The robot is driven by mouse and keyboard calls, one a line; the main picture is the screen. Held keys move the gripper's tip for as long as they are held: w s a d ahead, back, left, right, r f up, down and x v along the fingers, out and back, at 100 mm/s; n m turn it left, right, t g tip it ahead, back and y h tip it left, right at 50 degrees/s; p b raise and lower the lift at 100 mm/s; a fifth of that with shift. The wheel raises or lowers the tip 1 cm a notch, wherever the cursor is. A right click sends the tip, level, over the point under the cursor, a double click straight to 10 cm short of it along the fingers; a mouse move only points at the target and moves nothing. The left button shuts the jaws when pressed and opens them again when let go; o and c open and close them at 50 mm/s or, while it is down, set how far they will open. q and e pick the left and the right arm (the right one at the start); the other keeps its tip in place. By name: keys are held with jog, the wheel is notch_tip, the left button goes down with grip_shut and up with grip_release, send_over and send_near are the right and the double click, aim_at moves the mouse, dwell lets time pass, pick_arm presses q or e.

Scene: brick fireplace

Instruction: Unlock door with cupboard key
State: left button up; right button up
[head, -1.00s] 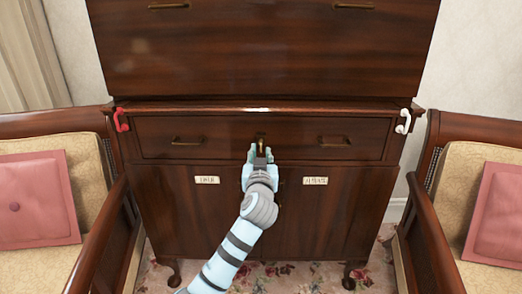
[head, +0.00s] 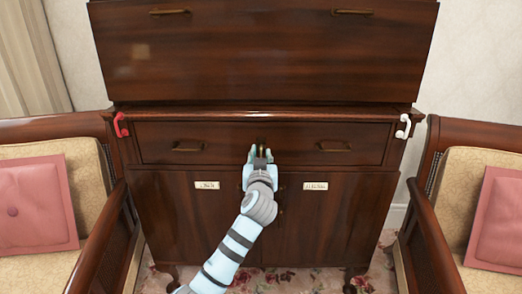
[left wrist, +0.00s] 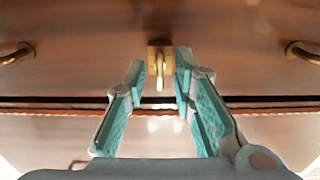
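A dark wooden cabinet (head: 160,215) stands ahead, with a wide drawer (head: 222,133) above two lower doors. A brass plate with a narrow brass piece, which looks like a key in a lock (left wrist: 160,65), sits at the middle of the drawer front. In the head view it is mostly hidden by my left gripper (head: 260,154). In the left wrist view my left gripper (left wrist: 158,75) is open, with its teal fingers on either side of the brass piece. I see a gap on each side and no grip. My right gripper is not in view.
A red hook-like item (head: 120,125) and a white one (head: 403,126) hang at the cabinet's sides. Labels (head: 206,185) (head: 315,186) mark the doors. Wooden armchairs (head: 82,150) (head: 462,160) flank it closely. Brass drawer handles (left wrist: 18,53) (left wrist: 302,52) lie either side of the lock.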

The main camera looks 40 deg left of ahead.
pick_arm(q)
grip_shut()
jog(key=shift+s+d+p, duration=0.3)
jog(key=shift+s, duration=0.15)
jog(key=shift+s+d, duration=0.1)
jog(key=shift+s+d, duration=0.1)
jog(key=shift+s+d+p, duration=0.3)
jog(key=shift+s, duration=0.1)
jog(key=shift+s+d, duration=0.1)
jog(key=shift+s, duration=0.05)
